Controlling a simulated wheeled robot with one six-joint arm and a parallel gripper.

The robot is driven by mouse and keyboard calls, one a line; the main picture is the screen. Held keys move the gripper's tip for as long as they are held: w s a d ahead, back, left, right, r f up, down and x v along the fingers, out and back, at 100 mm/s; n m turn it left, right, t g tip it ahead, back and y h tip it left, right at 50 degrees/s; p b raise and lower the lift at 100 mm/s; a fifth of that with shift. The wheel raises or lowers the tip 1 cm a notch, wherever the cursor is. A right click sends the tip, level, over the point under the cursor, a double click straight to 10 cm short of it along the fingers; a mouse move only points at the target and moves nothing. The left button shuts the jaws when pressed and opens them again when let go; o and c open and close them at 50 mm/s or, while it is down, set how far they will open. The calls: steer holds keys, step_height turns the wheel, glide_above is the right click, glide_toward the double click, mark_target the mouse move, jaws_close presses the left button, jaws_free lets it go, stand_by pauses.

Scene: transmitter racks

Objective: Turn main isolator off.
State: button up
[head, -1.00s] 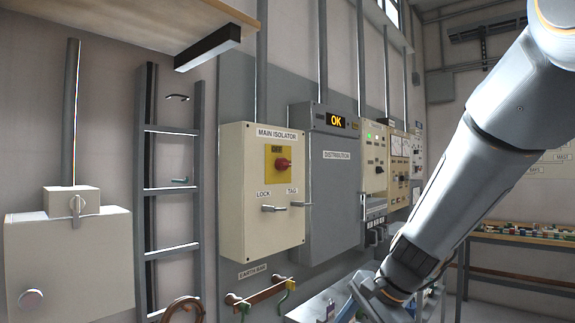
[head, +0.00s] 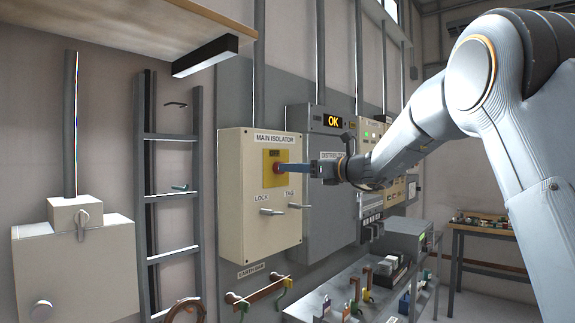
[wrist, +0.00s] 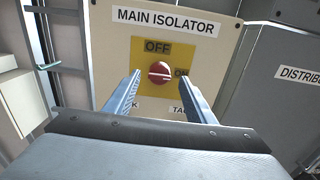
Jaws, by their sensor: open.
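The main isolator is a cream wall box (head: 238,190) labelled MAIN ISOLATOR. It carries a yellow plate with a red rotary knob (wrist: 160,72), marked OFF above and ON to the right. A pale line on the knob points to the right, toward ON. My gripper (head: 284,168) reaches in from the right in front of the knob. In the wrist view its two blue fingers (wrist: 159,97) are open, one to each side and below the knob, with a gap between them and it. In the head view the fingers partly hide the knob; contact cannot be told.
Two handles labelled LOCK and TAG (head: 272,211) stick out below the plate. The grey distribution cabinet (head: 325,225) with a lit OK display stands just right. A bench (head: 345,290) with padlocks is below right, a shelf (head: 150,25) overhead, a ladder (head: 168,220) left.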

steer(key=shift+p+x, duration=0.5)
steer(key=shift+x, duration=1.35)
steer(key=shift+s, duration=0.1)
steer(key=c, duration=1)
steer(key=shift+f, duration=0.1)
steer(key=shift+n+b, duration=0.3)
steer(key=shift+b, duration=0.5)
steer(key=n+b, duration=0.5)
steer(key=b, duration=0.4)
steer(key=n+b, duration=0.6)
steer(key=b, duration=0.2)
steer(key=n+b, duration=0.6)
steer(key=b, duration=0.3)
steer(key=shift+s+a+f+b, duration=0.15)
steer(key=shift+a+f+b, duration=0.05)
steer(key=shift+f+b, duration=0.15)
steer(key=shift+r+n, duration=0.1)
steer(key=shift+n, duration=0.2)
